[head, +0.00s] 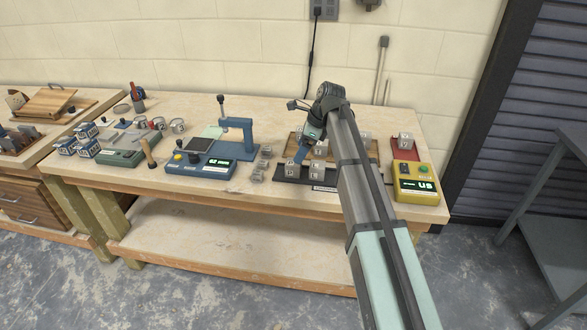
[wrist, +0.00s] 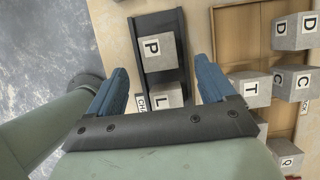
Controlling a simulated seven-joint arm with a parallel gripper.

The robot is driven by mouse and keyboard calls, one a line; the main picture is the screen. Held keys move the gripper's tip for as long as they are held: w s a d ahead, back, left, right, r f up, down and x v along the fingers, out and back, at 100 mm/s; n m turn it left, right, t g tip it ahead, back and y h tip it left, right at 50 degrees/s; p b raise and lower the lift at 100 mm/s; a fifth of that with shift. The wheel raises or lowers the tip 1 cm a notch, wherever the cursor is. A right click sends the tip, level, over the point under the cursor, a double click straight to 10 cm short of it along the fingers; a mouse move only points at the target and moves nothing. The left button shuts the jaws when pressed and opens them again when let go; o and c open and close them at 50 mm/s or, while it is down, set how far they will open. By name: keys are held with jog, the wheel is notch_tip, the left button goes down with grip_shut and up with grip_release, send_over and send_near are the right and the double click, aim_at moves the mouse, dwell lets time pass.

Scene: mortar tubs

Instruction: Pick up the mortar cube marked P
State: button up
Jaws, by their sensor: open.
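The grey mortar cube marked P (wrist: 159,51) sits on a dark tray (wrist: 163,22) in the upper middle of the wrist view. A grey cube marked L (wrist: 168,95) is beside it on the same tray, nearer my gripper's palm. My gripper (wrist: 162,68) is open, and its blue fingers appear on either side of the tray's line of cubes with nothing held. In the head view my gripper (head: 300,153) is over the dark tray, where the left front cube (head: 291,171) appears to be P; its letter is too small to read.
A wooden board (wrist: 241,40) beside the tray carries several lettered cubes, including T (wrist: 250,90), C and D. In the head view a yellow tester (head: 416,185) stands right, a blue device (head: 200,165) left. Small cubes (head: 260,165) lie between tray and blue device.

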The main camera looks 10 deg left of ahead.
aim_at(293, 164)
jog(key=shift+x, duration=3.65)
jog(key=shift+s, duration=0.1)
jog(key=shift+c, duration=0.4)
jog(key=c, duration=1.2)
jog(key=shift+o, duration=0.2)
jog(key=shift+r, duration=0.15)
